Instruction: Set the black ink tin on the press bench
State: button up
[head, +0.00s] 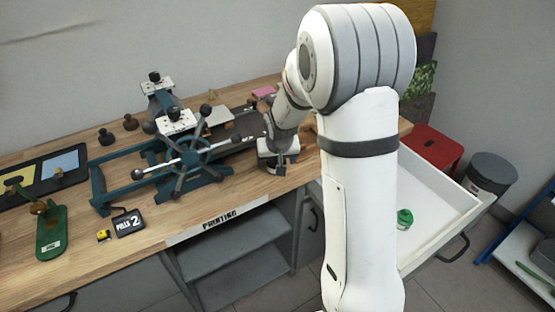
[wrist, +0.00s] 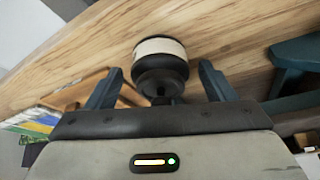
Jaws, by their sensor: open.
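The black ink tin (wrist: 160,68), round with a cream band, is on the wooden bench top in the wrist view. It sits between the two blue-grey fingers of my gripper (wrist: 160,76), with a visible gap on each side. My gripper is open. In the head view my gripper (head: 279,160) is low over the right part of the press bench (head: 75,237), which bears a PRINTING label on its front edge. I cannot make out the tin in the head view; my gripper and arm cover that spot.
A blue press with a spoked wheel (head: 192,157) stands just left of my gripper. A green stapler-like tool (head: 50,230) and a "PULLS 2" sign (head: 129,222) are farther left. An open white drawer (head: 440,225) with a green-lidded item (head: 404,218) juts out at right.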

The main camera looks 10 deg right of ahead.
jog(key=shift+r, duration=0.15)
jog(key=shift+r, duration=0.25)
jog(key=v, duration=1.1)
jog(key=s+r+g, duration=0.2)
jog(key=s+r, duration=0.1)
jog(key=s, duration=2)
jog(key=shift+s+d+n, duration=0.3)
jog(key=shift+d+n, duration=0.1)
jog(key=shift+r, duration=0.1)
